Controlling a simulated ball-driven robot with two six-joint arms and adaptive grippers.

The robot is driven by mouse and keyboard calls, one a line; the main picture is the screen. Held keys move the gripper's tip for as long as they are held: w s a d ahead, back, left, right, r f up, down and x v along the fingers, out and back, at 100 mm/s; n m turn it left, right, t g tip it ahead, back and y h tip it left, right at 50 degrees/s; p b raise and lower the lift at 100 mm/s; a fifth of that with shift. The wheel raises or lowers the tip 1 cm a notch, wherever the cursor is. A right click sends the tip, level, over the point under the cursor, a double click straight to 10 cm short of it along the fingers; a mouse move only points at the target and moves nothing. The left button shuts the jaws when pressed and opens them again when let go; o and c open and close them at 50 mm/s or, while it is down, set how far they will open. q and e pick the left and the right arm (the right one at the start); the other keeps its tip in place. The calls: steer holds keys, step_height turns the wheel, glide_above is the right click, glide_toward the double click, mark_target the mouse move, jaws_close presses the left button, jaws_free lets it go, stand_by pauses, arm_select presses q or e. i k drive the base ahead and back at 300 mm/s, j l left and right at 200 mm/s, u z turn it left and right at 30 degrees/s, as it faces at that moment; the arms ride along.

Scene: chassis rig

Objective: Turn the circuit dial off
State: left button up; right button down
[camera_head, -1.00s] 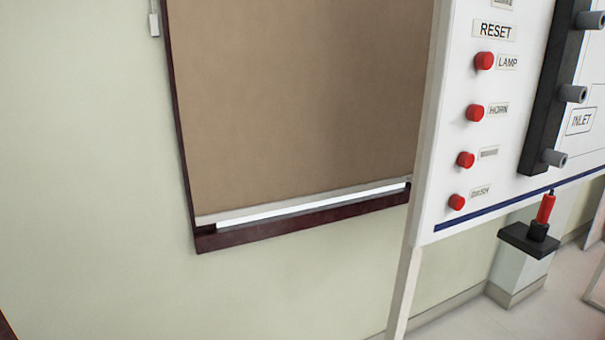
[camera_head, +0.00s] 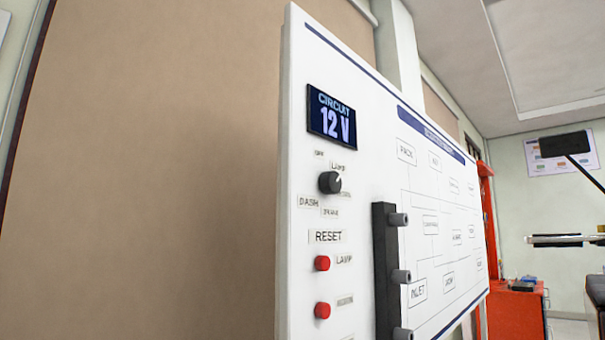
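The circuit dial (camera_head: 330,183) is a small dark round knob on the left part of a white upright panel (camera_head: 300,75). Small labels surround it; LAMP at its upper right and DASH at its lower left can be read, and one at the upper left seems to read OFF. Its pointer seems to face the upper right, toward LAMP, but it is small. Above it a dark display (camera_head: 331,116) reads CIRCUIT 12 V. Neither of my grippers is in view.
Below the dial are a RESET label and red buttons (camera_head: 322,263). A black vertical bar (camera_head: 384,270) with grey sockets sticks out to their right. A brown blind (camera_head: 150,170) hangs behind at left. A red cabinet (camera_head: 515,312) stands far right.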

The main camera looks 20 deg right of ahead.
mark_target(330, 183)
steer(key=z, duration=0.95)
